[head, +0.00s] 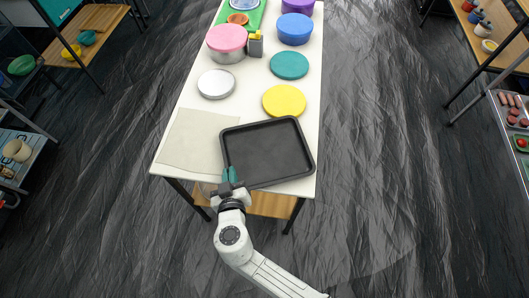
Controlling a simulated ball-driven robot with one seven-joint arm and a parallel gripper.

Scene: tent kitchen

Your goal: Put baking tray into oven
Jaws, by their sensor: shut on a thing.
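A dark grey, rectangular baking tray (268,152) is at the near end of the long white table (190,104), slightly turned. I cannot tell whether it rests fully on the table or is slightly raised. My gripper (230,175) reaches in from below in the picture and is shut on the tray's near-left rim. The tray looks empty. No oven shows in this view.
A pale cloth (192,138) lies left of the tray. A yellow disc (284,101), a teal disc (289,65), a white lid (216,84) and lidded containers (226,40) stand further back. Shelves (86,30) line both sides, with open dark floor (390,150) between.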

